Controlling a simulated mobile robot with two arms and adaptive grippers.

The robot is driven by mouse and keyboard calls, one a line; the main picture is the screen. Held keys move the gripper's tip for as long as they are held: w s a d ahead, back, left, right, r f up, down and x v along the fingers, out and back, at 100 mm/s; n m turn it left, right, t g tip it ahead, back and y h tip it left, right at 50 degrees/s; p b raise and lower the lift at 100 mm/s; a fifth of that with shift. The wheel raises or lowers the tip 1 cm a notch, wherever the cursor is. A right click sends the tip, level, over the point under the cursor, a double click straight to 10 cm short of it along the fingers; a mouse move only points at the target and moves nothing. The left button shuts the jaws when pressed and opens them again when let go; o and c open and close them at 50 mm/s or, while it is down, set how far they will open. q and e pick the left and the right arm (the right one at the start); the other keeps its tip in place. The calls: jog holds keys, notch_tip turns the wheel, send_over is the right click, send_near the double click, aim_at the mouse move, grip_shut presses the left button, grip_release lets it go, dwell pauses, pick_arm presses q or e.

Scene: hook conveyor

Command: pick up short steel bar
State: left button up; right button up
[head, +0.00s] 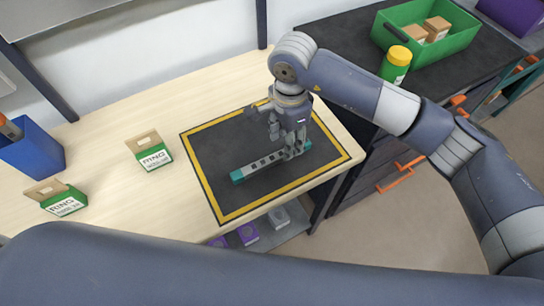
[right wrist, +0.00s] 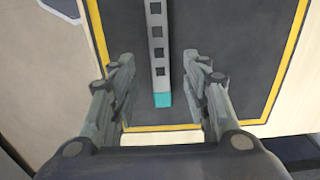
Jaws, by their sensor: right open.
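The short steel bar (head: 258,163) is grey with a row of dark square holes and teal ends. It lies flat on the dark mat (head: 215,149) in the head view, and it also shows in the right wrist view (right wrist: 157,55). My right gripper (head: 287,144) is over the right part of the bar, pointing down. In the right wrist view its open fingers (right wrist: 162,68) stand on either side of the bar near a teal end, with gaps on both sides. The gripper hides part of the bar in the head view. My left gripper is out of view.
The mat has a yellow border and lies on a pale wooden table (head: 120,115). Two small green-and-brown boxes (head: 154,157) (head: 66,206) and a blue bin (head: 35,155) stand to the left. A dark counter at the back right holds a green crate (head: 452,42) and a yellow-lidded green jar (head: 395,68).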

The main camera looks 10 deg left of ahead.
aim_at(272, 160)
notch_tip(272, 160, down, 3)
jog(key=shift+f+p, duration=0.2)
jog(key=shift+p, duration=0.65)
jog(key=shift+f, duration=0.65)
grip_shut()
